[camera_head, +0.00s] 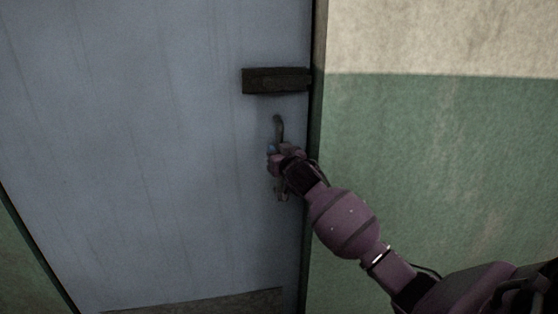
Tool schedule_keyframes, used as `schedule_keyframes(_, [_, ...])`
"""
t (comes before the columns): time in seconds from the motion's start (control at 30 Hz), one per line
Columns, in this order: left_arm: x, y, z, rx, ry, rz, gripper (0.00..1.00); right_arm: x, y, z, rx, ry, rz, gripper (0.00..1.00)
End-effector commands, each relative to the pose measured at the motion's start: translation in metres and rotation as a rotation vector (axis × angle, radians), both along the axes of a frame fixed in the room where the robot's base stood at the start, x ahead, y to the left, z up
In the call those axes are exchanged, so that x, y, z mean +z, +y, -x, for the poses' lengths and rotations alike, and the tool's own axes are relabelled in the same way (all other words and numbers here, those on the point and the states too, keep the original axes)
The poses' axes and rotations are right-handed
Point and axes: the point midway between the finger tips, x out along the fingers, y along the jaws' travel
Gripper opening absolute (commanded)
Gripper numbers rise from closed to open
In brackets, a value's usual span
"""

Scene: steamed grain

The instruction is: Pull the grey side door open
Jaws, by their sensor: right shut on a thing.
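The grey side door (150,150) fills the left and middle of the head view. It looks shut, with its right edge along the frame. A dark vertical handle (279,126) stands out near that right edge. My right gripper (273,158) is shut on the handle around its middle. The handle's upper end shows above the fingers and its lower end below them. The fingers hide the part between. My left gripper is not in view.
A dark rectangular lock box (277,80) sits on the door above the handle. A wall (440,160), cream above and green below, stands close on the right behind my right arm. More green wall (25,265) shows at the lower left.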

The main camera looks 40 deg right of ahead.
Motion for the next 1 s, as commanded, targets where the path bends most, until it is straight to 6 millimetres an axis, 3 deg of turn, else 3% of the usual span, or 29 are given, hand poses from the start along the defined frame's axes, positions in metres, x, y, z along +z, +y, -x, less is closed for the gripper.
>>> schedule_keyframes(0.4, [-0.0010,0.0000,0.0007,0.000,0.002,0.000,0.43,-0.0042,-0.0031,-0.0068,0.013,0.004,-0.009,0.00])
schedule_keyframes(0.43, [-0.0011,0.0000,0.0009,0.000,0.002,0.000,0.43,-0.0041,-0.0032,-0.0068,0.013,0.003,-0.009,0.25])
schedule_keyframes(0.6, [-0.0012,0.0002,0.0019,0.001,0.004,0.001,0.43,-0.0025,-0.0043,-0.0065,0.011,0.001,-0.008,0.48])
schedule_keyframes(1.0, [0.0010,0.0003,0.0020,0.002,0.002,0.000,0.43,-0.0003,-0.0033,0.0020,0.010,-0.002,-0.007,0.48])
